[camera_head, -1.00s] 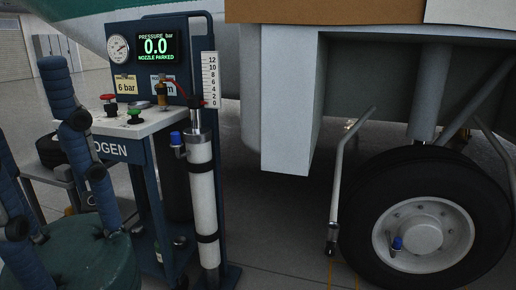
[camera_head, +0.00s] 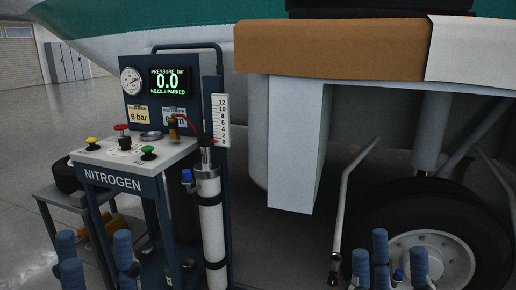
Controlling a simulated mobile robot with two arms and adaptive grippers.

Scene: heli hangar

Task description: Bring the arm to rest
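My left gripper (camera_head: 92,254) is at the bottom left, in front of the nitrogen cart. Its blue fingers point up and stand apart with nothing between them. My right gripper (camera_head: 390,258) is at the bottom right, in front of the aircraft wheel (camera_head: 436,245). Its blue fingers also point up, apart, and I see nothing held. Both palms and most of both arms are below the picture edge.
The nitrogen cart (camera_head: 122,184) stands left of centre. Its display (camera_head: 170,82) reads 0.0 bar, "NOZZLE PARKED". A brass nozzle (camera_head: 173,129) is at its panel. A brown block (camera_head: 332,48) is at the top right. Open floor (camera_head: 60,125) lies to the left.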

